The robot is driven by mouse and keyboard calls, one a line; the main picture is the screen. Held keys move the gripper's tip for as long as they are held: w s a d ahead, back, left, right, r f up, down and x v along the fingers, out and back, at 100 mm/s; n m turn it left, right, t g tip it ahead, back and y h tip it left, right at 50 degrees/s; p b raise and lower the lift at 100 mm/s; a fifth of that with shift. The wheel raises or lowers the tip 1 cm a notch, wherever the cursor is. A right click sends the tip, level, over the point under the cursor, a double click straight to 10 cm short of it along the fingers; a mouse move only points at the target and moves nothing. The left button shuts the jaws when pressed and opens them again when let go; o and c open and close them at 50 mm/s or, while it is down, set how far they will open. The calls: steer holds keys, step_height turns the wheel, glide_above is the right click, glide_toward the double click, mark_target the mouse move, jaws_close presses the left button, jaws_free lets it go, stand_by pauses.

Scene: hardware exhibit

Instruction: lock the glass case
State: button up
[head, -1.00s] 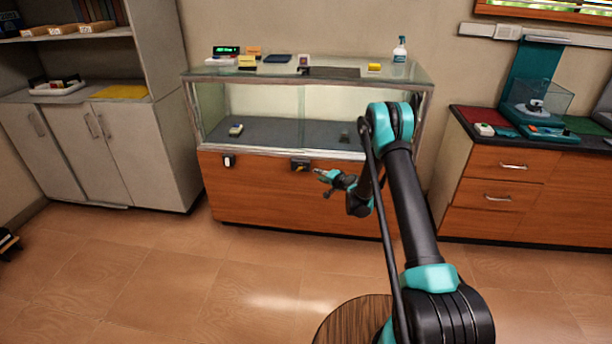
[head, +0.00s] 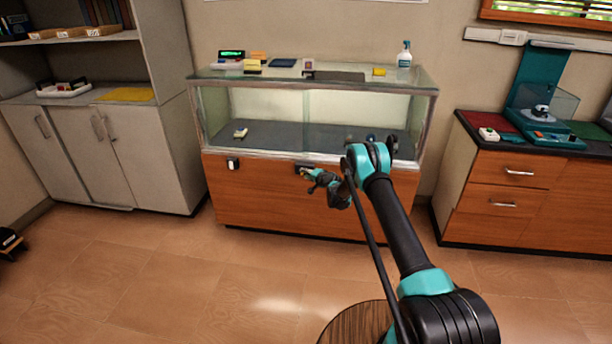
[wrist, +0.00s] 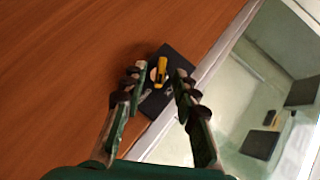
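The glass case (head: 255,105) stands against the back wall on a wooden base (head: 260,200). A dark lock plate (wrist: 180,62) sits on the wood front just below the case's metal frame. A yellow key or turn-piece (wrist: 160,70) stands out from a pale round part of the plate. My gripper (wrist: 159,78) is open, with one fingertip on each side of the yellow piece and a gap to both. I cannot tell how deep the fingers reach around it. In the head view my gripper (head: 308,174) is at the lock plate and partly hides it.
A small white-and-black device (head: 233,163) is on the base's front, left of the lock. A spray bottle (head: 403,56) and several small items are on the case top. Grey cabinets (head: 85,150) stand left, wooden drawers (head: 505,190) right. A round wooden stool-like top (head: 350,325) is near. The floor between is clear.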

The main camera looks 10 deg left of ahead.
steer(key=shift+w+a, duration=0.15)
steer(key=shift+a, duration=0.05)
jaws_close()
stand_by(0.4)
steer(key=n+h, duration=0.1)
steer(key=h, duration=0.2)
steer(key=a+n+g+h, duration=0.1)
steer(key=n+h, duration=0.1)
steer(key=h, duration=0.1)
steer(key=n+h, duration=0.2)
steer(key=shift+a+r+g+h, duration=0.25)
steer(key=shift+r+g+h, duration=0.15)
steer(key=shift+n, duration=0.3)
stand_by(0.4)
